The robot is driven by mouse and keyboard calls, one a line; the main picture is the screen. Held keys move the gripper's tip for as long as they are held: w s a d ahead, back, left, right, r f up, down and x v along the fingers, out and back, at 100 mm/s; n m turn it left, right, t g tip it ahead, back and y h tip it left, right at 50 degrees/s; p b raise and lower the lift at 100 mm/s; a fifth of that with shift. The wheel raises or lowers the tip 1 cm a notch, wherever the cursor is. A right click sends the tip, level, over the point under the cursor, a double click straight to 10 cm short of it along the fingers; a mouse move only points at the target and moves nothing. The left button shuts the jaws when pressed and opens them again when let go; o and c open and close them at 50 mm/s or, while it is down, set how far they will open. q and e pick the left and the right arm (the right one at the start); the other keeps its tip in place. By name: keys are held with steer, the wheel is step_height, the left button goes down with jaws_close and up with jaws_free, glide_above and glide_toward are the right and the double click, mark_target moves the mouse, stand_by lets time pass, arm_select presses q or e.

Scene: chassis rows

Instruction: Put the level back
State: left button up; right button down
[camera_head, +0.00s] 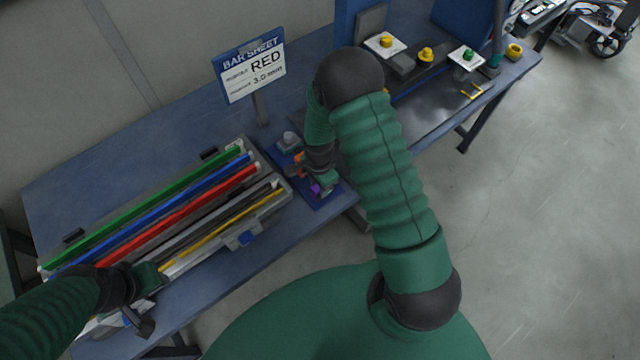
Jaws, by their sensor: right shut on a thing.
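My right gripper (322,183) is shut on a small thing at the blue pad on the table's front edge. Purple (315,188) and orange (299,168) bits show beside its fingers; the gripper hides most of what it holds, so I cannot tell its shape or whether it is the level. The blue pad (318,203) lies under it, right of the bar tray. My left gripper (148,290) is at the near left end of the tray, around the bar ends; its fingertips are not clear.
The tray (268,206) holds green, blue, red, grey and yellow bars. A sign reading BAR SHEET RED 3.0 (250,72) stands behind. A grey knob (288,140) sits behind the pad. A dark bench with yellow (386,41) and green (467,55) buttons is at right.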

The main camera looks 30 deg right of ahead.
steer(key=shift+d+f, duration=0.25)
steer(key=shift+d, duration=0.4)
steer(key=shift+a+f, duration=0.15)
steer(key=shift+a, duration=0.35)
steer(key=c, duration=1.3)
jaws_free()
steer(key=shift+o, duration=1.1)
steer(key=shift+d, duration=0.15)
arm_select(q)
steer(key=shift+d+f, duration=0.1)
steer(key=shift+d, duration=0.55)
arm_select(e)
steer(key=shift+o, duration=0.6)
steer(key=shift+d, duration=0.25)
